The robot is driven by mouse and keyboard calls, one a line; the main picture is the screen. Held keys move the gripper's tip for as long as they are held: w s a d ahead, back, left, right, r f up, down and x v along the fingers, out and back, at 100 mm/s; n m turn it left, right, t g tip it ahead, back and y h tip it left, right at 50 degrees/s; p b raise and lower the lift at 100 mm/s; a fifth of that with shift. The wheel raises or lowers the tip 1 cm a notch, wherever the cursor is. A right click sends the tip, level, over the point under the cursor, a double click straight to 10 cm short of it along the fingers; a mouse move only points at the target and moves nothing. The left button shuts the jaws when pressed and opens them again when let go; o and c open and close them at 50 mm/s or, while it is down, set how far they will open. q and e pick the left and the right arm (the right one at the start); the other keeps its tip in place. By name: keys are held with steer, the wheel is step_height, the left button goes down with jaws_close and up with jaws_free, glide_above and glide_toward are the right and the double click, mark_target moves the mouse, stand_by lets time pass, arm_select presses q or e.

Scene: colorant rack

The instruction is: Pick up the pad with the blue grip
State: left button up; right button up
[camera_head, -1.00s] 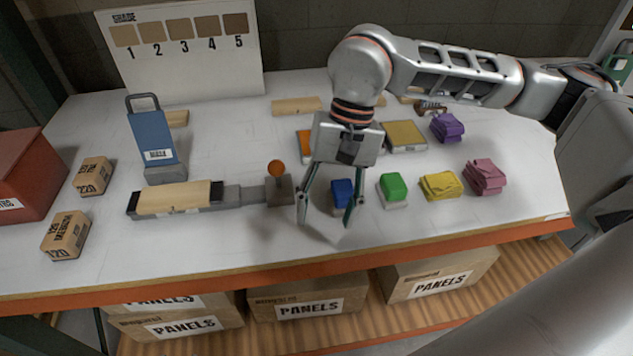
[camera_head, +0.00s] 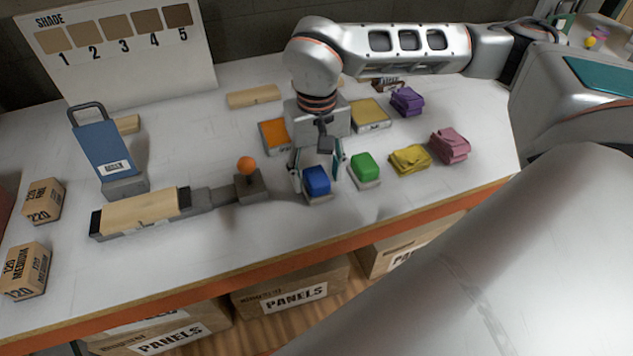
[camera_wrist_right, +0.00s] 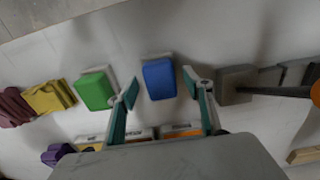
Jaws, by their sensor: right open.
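The pad with the blue grip (camera_head: 316,181) lies on the white table near its front edge; its light base shows below the blue block. In the right wrist view the blue grip (camera_wrist_right: 159,79) is ahead of the fingertips, roughly between their lines. My right gripper (camera_head: 318,172) is open and empty, pointing down just behind and above the blue pad. In the wrist view its two fingers (camera_wrist_right: 164,88) stand apart on either side of the blue grip's line. Contact with the pad does not show. My left gripper is not in view.
A pad with a green grip (camera_head: 365,168) stands close on the right, then yellow (camera_head: 410,159) and pink (camera_head: 450,146) cloths. A clamp with an orange knob (camera_head: 246,167) is close on the left. An orange-topped block (camera_head: 275,136) lies behind.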

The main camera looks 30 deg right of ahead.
mark_target(317, 175)
steer(key=shift+f, duration=0.4)
steer(key=c, duration=1.2)
steer(key=shift+r, duration=0.1)
step_height(317, 175, up, 20)
steer(key=p, duration=0.1)
